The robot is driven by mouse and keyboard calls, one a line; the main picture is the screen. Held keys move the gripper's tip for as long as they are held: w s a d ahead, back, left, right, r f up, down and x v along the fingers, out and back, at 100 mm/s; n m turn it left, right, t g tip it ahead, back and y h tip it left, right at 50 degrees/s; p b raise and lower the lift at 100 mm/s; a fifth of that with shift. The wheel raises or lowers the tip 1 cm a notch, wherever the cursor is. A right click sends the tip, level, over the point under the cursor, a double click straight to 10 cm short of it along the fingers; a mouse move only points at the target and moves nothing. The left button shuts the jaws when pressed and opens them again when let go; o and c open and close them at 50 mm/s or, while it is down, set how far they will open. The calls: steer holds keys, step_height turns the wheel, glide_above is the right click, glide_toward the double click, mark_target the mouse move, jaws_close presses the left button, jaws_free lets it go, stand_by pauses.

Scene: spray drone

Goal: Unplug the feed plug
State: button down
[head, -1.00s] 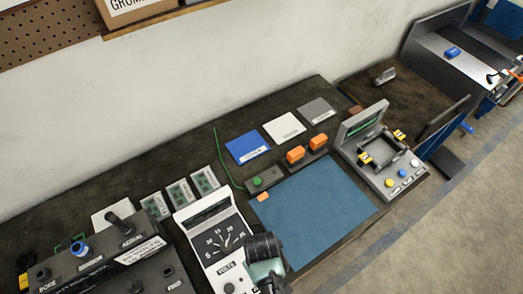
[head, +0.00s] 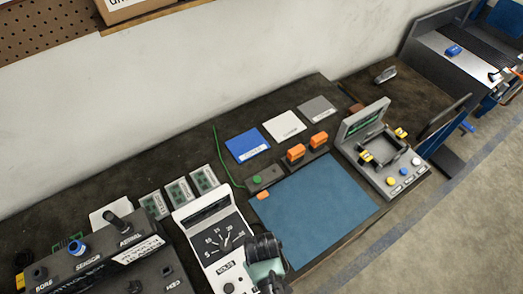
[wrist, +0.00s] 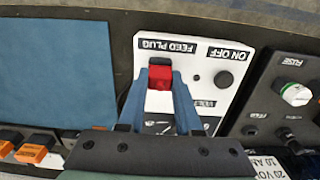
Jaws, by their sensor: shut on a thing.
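The feed plug is a small red block (wrist: 160,77) under the FEED PLUG label on a white panel (wrist: 205,60). In the wrist view my gripper (wrist: 160,70) has its two blue fingers on either side of the plug, shut on it. The plug appears to be at the panel; I cannot tell whether it is fully seated. In the head view the white meter unit (head: 212,235) with a VOLTS dial stands near the bottom centre. My dark wrist covers its lower right, and the plug and fingertips are hidden there.
A dark box (head: 110,265) with knobs stands left of the meter unit; its fuse knob (wrist: 296,95) shows in the wrist view.

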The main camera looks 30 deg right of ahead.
steer(key=shift+f+b, duration=0.3)
steer(key=shift+f, duration=0.15)
steer(key=c, duration=0.5)
jaws_free()
steer(key=shift+r, duration=0.15)
step_height(320, 180, up, 13)
steer(key=shift+f+b, duration=0.1)
steer(key=shift+b, duration=0.7)
